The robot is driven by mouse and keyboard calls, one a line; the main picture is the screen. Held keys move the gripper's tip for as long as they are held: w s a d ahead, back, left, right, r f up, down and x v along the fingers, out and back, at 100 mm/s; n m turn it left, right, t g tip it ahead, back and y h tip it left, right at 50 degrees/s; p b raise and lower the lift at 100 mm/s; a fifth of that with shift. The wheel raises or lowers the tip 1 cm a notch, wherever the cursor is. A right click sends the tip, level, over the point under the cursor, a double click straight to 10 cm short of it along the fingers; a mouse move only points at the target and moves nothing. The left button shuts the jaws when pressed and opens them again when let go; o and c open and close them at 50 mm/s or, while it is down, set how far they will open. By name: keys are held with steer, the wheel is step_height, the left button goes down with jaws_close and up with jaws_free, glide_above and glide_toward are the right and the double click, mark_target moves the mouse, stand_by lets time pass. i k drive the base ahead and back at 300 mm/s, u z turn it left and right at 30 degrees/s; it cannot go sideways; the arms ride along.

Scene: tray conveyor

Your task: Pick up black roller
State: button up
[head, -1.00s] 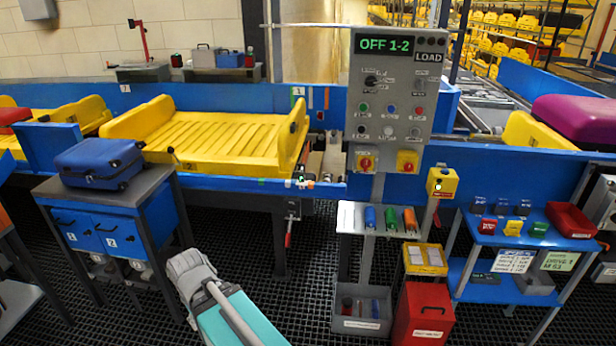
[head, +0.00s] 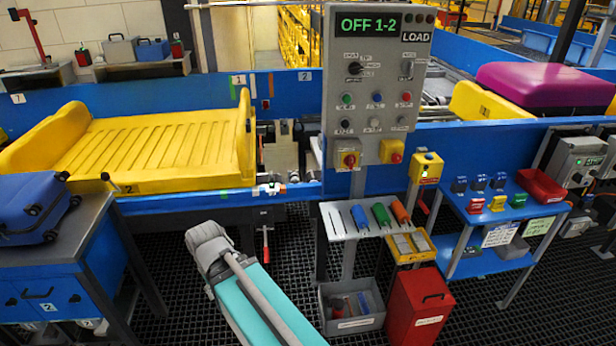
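I cannot clearly make out a black roller. Blue (head: 360,217), green (head: 381,214) and orange (head: 400,211) rollers lie side by side on a light sloped shelf (head: 338,226) under the control panel. My arm, teal with a grey joint, reaches in from the bottom and lies left of the shelf and bin. My gripper does not show.
The control panel (head: 421,75) on its post reads OFF 1-2. A red box (head: 417,306) stands right of the bin. A blue rack (head: 520,225) with small coloured items is further right. A cabinet (head: 60,262) with a blue suitcase (head: 38,209) is left. Grated floor (head: 475,320) is open at front right.

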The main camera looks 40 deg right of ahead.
mark_target(295, 179)
steer(key=z, duration=0.3)
steer(key=i, duration=0.55)
steer(key=z, duration=0.7)
steer(key=i, duration=0.45)
steer(key=z, duration=0.3)
steer(key=k, duration=0.95)
steer(key=z, duration=0.1)
steer(key=i, duration=0.55)
steer(key=z, duration=0.05)
